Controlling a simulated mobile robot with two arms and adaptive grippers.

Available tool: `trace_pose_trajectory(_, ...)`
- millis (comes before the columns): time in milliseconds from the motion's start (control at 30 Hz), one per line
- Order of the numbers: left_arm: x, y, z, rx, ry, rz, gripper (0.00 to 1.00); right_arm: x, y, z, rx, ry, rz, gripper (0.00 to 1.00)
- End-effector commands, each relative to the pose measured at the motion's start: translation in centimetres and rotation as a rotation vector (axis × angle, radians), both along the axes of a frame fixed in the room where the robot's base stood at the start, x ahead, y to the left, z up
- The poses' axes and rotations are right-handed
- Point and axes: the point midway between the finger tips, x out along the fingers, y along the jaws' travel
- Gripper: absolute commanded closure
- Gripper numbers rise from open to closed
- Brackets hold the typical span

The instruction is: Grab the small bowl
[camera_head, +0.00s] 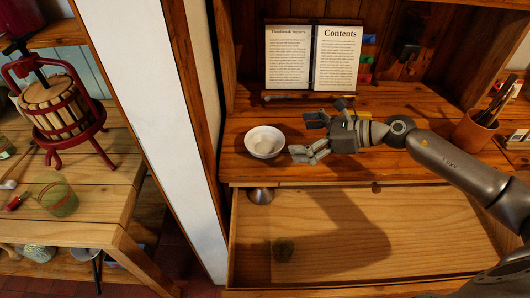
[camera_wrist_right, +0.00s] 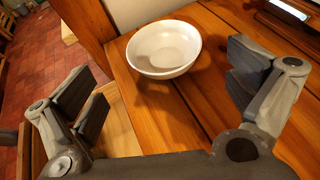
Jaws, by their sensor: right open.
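The small white bowl (camera_head: 264,142) sits upright on the wooden desk top near its left end in the head view. In the right wrist view the bowl (camera_wrist_right: 163,49) lies ahead of the fingers, near the desk edge, and looks empty. My right gripper (camera_head: 307,138) is just to the right of the bowl, its fingers spread and pointing toward it. In the wrist view the right gripper (camera_wrist_right: 165,85) is open, with nothing between its fingers, and the bowl is apart from them. My left gripper is not in view.
An open book (camera_head: 312,57) stands at the back of the desk. A cup of pens (camera_head: 474,131) is at the right. An open drawer (camera_head: 360,235) lies below the desk top, with a small metal item (camera_head: 261,195) at its left. A white panel (camera_head: 160,120) stands left.

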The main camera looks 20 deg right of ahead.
Motion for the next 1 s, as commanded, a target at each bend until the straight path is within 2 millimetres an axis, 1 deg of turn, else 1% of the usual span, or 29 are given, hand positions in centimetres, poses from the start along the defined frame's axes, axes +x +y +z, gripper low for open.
trace_pose_trajectory(33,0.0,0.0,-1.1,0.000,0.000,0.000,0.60,0.0,0.0,-1.0,0.000,0.000,0.000,0.00)
trace_pose_trajectory(167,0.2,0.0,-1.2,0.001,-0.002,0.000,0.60,0.1,0.2,-1.3,0.002,-0.001,0.000,0.00)
trace_pose_trajectory(367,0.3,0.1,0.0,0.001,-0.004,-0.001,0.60,1.5,2.0,-1.7,0.005,-0.002,0.001,0.00)
trace_pose_trajectory(500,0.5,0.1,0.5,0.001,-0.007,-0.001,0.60,2.5,3.2,-2.6,0.003,-0.001,0.000,0.00)
trace_pose_trajectory(600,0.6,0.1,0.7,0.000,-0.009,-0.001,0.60,3.0,3.9,-3.0,0.002,0.000,0.000,0.00)
trace_pose_trajectory(767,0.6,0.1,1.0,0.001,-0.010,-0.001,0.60,3.4,4.4,-3.3,0.001,0.000,0.000,0.00)
trace_pose_trajectory(900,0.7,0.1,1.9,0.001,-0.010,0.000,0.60,4.3,5.4,-3.7,0.004,0.000,0.000,0.00)
trace_pose_trajectory(1000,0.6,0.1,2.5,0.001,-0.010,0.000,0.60,5.1,6.3,-4.3,0.003,0.001,0.000,0.00)
